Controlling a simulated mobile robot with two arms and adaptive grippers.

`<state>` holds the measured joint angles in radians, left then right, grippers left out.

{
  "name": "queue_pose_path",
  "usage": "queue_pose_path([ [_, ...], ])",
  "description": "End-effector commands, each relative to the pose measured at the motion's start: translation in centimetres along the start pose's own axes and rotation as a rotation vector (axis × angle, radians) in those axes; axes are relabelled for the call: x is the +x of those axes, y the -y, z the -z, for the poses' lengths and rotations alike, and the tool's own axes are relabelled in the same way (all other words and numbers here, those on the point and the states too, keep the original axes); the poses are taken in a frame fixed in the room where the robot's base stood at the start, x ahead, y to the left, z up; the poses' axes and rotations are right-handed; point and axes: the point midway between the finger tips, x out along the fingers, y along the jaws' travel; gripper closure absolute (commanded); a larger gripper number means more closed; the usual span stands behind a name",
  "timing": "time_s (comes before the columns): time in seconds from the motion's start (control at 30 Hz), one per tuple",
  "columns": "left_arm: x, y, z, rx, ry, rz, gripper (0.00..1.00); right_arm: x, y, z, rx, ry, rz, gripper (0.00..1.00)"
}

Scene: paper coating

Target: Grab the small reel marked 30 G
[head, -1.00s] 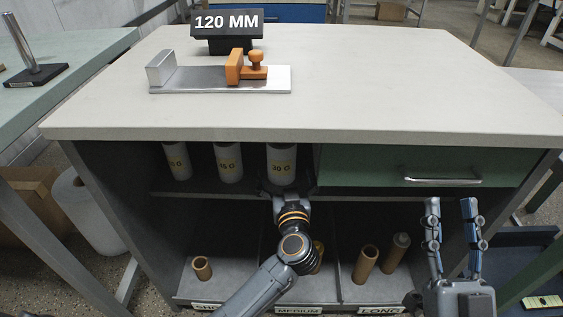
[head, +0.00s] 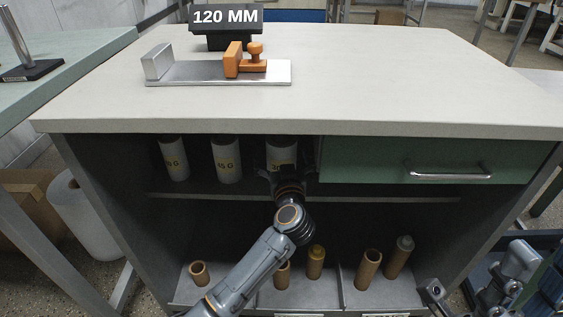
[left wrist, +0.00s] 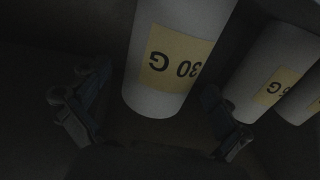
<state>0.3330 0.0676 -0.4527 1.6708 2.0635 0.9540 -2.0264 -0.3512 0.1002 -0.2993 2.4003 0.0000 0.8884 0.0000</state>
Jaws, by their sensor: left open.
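The small reel marked 30 G (head: 282,152) is a white cylinder with a yellow label, upright on the upper shelf under the tabletop. It is the rightmost of three reels there. My left gripper (left wrist: 156,90) is open, with one finger on each side of this reel (left wrist: 178,45), whose label appears upside down in the left wrist view. I cannot tell whether the fingers touch it.
Two similar reels, one marked 15 G (head: 226,160) and another (head: 174,158), stand to the left. A green drawer (head: 370,160) closes the right side. Several brown tubes (head: 368,270) stand in the lower bins. A metal applicator plate (head: 200,74) lies on the tabletop.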

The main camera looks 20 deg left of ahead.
Motion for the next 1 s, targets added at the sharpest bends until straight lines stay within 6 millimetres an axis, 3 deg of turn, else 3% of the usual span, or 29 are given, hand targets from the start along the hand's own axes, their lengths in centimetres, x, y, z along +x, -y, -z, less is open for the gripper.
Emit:
queue_pose_path([
  [0.2,2.2,0.0,-0.1,0.001,-0.002,0.000,0.00,-1.3,0.0,0.0,0.001,-0.015,0.000,0.60],
  [0.47,2.3,0.0,0.0,0.001,0.000,0.000,0.00,-1.2,0.0,0.0,0.001,-0.014,0.000,0.60],
  [0.8,2.3,0.0,0.0,0.000,0.000,0.001,0.69,-1.2,0.0,0.0,0.001,-0.013,0.000,0.60],
  [1.0,2.3,0.0,0.1,0.000,-0.002,0.000,0.70,-1.2,0.0,0.0,0.001,-0.012,0.000,0.60],
])
